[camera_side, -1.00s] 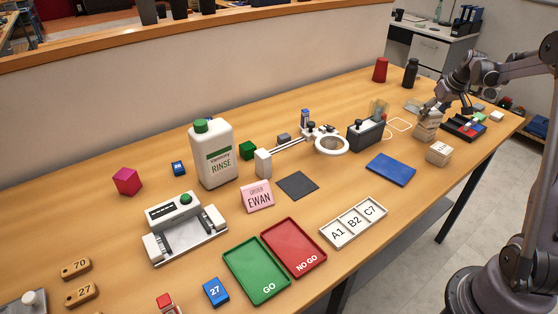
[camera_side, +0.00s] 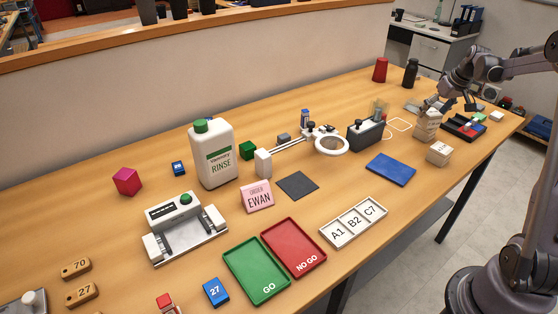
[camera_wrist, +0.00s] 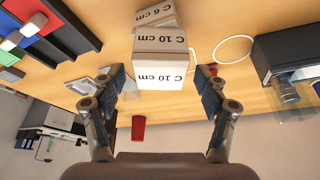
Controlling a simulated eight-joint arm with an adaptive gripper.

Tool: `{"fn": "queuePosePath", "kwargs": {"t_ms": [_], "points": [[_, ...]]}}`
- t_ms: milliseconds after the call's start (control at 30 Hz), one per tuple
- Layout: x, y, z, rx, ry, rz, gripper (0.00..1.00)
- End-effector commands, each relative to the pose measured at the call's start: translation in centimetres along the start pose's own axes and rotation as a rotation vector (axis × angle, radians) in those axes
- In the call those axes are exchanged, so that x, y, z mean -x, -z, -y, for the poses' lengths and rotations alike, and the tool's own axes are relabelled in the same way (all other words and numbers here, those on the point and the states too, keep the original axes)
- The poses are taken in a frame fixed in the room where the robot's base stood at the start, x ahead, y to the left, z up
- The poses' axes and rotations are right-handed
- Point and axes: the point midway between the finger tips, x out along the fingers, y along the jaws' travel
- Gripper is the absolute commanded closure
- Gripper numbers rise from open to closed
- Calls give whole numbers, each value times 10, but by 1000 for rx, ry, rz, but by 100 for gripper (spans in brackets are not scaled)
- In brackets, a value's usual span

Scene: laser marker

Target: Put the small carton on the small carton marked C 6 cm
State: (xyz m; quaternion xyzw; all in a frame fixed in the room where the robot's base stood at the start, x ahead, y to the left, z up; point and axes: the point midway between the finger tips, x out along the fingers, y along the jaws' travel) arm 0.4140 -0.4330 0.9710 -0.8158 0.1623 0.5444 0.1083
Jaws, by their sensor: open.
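A stack of small white cartons (camera_side: 428,126) stands toward the far right of the table in the side view. In the wrist view, a near carton marked C 10 cm (camera_wrist: 160,74) sits against another marked C 10 cm (camera_wrist: 167,39), with one marked C 6 cm (camera_wrist: 155,13) beyond. A separate small carton (camera_side: 439,153) stands near the table's front edge; its marking is too small to read.
A dark tray with coloured blocks (camera_side: 463,127) lies right of the stack. A dark grey box (camera_side: 366,134) stands to its left. A blue mat (camera_side: 391,169) lies in front. A red cup (camera_side: 380,70) and a dark bottle (camera_side: 411,73) stand behind.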

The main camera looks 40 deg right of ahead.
Motion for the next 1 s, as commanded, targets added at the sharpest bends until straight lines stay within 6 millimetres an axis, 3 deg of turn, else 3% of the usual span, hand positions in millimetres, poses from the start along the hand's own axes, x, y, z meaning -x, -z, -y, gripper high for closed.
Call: {"fn": "queuePosePath", "kwargs": {"t_ms": [400,667,767,833,1000], "points": [[81,-1,0,-1,1,0,26],[104,0,2,1,1,0,26],[109,0,21,16,4,-5,26],[114,-2,46,35,7,-11,26],[130,-20,135,100,22,-41,26]]}}
